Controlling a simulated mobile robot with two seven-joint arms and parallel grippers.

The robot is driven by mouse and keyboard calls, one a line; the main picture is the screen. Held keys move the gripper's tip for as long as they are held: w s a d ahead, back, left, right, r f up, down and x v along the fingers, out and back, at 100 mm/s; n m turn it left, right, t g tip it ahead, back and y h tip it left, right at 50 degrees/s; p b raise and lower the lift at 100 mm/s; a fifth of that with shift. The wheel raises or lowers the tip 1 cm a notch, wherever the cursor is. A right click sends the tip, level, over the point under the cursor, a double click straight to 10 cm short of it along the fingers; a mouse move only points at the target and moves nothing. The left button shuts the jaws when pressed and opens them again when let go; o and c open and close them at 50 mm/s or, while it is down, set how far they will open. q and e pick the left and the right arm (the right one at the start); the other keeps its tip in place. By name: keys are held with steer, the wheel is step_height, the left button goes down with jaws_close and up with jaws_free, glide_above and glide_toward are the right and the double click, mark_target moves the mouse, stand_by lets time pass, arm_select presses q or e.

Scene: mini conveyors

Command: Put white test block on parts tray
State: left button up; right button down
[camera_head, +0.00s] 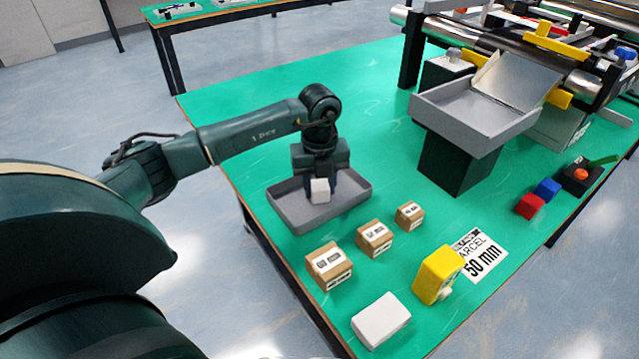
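The white test block (320,190) is a small pale cube at the tips of my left gripper (322,182). My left arm reaches in from the left, and the gripper points down with its fingers around the block. The block is over the grey parts tray (345,216), a shallow open tray on the green table. Whether the block touches the tray floor cannot be told. The gripper hides part of the tray's far side. My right gripper is not in view.
Several cardboard parcels (327,265), a white box (381,320) and a yellow device (437,274) stand in front of the tray. Red (529,206) and blue (547,189) cubes lie at right. A raised grey chute tray (475,115) and conveyors stand behind. The table left of it is clear.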

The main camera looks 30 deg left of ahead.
mark_target(319, 185)
arm_select(q)
steer(key=o, duration=0.5)
steer(key=shift+c, duration=0.2)
step_height(319, 185, up, 12)
steer(key=shift+r, duration=0.2)
stand_by(0.5)
